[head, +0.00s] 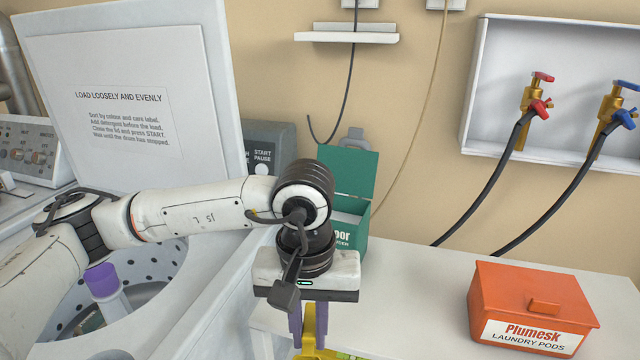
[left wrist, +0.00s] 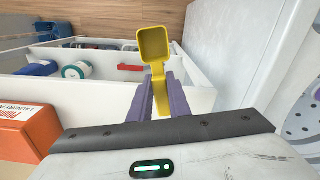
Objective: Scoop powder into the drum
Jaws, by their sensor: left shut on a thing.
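My left gripper (head: 308,335) is shut on a yellow scoop (head: 312,327), in front of the white counter. In the left wrist view the purple fingers (left wrist: 160,98) hold the scoop's handle, and the bowl (left wrist: 155,45) points away from the gripper; I see no powder in it. The green powder box (head: 349,172) stands with its lid up on the counter behind my gripper, its front partly hidden by my wrist. The washer's drum (head: 165,258) is open at the left, with a perforated wall, partly covered by my arm. My right gripper is not in view.
A raised washer lid (head: 140,60) stands behind the drum. A white post with a purple top (head: 103,280) rises in the drum. An orange laundry pods box (head: 530,295) sits on the counter's right. The left wrist view shows shelves (left wrist: 110,60) holding several items.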

